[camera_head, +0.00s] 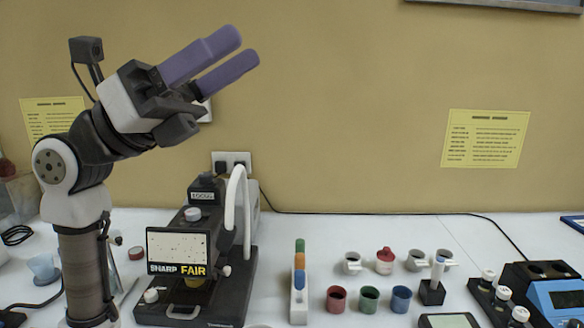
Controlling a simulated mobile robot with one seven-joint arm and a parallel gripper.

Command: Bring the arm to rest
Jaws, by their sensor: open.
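My gripper (238,53) is raised high at the upper left, in front of the tan wall. Its two purple fingers point up and to the right. They are apart with nothing between them. My arm (80,180) stands upright at the left, bent at the top, clear of the bench objects.
A microscope-like device (205,260) with a screen stands on the white bench (320,235) right of my arm. Several small cups, including a red one (336,299), a stand holding a white piece (432,290) and a blue device (555,295) are further right. The air above them is free.

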